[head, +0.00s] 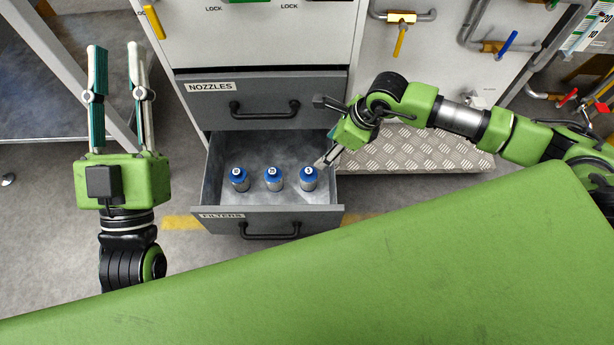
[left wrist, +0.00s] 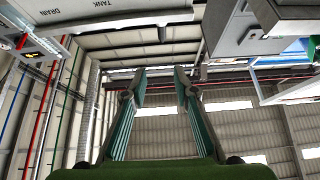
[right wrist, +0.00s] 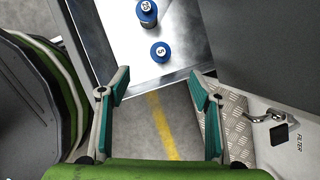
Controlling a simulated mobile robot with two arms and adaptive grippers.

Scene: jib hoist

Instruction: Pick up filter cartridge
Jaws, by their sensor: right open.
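Three filter cartridges with blue tops stand upright in a row in the open drawer labelled FILTERS (head: 222,205): a left one (head: 239,180), a middle one (head: 273,179) and a right one (head: 308,179). My right gripper (head: 319,134) is open and empty at the drawer's right side, close to the right cartridge. In the right wrist view, the nearest cartridge (right wrist: 160,52) shows beyond the open fingers, with another (right wrist: 147,12) behind it. My left gripper (head: 119,62) is open and empty, pointing up left of the drawers; its fingers also stand apart in the left wrist view (left wrist: 160,82).
A shut drawer labelled NOZZLES (head: 262,99) sits directly above and behind the open one. A tread-plate step (head: 410,155) lies to the right. A cabinet with valves and pipes (head: 400,45) stands behind. A large green surface (head: 400,270) fills the foreground.

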